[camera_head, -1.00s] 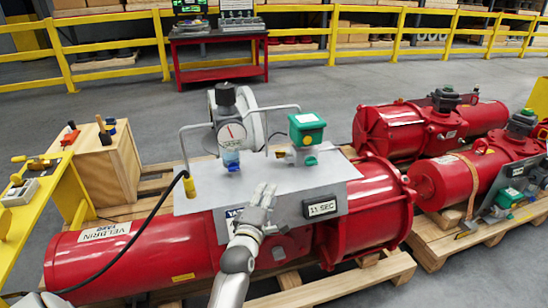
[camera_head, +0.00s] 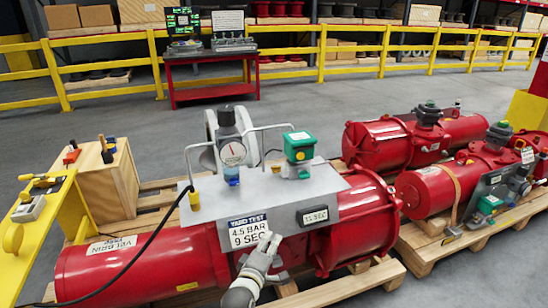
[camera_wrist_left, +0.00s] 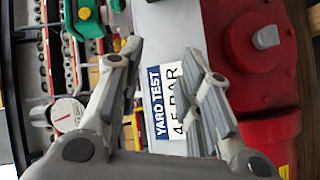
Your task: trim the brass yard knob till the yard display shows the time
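The yard display (camera_head: 318,215) is a small dark-framed box on the grey panel (camera_head: 265,188); its reading ends in SEC, with the digits too small to read surely. The YARD TEST label (camera_head: 248,232) reads 4.5 BAR, 9 SEC. A small brass-coloured piece (camera_head: 276,168) shows left of the green-topped box (camera_head: 299,146); I cannot tell if it is the knob. My left gripper (camera_head: 270,240) is in front of the label's lower right. In the left wrist view, its fingers (camera_wrist_left: 168,75) are apart and empty, with the label behind them. My right gripper is out of view.
A pressure gauge (camera_head: 232,153) and metal handles rise from the panel. A black cable (camera_head: 140,243) crosses the red cylinder (camera_head: 150,270). Other red actuators (camera_head: 410,140) lie on pallets at right. A wooden box (camera_head: 106,182) and yellow bench (camera_head: 48,230) stand at left.

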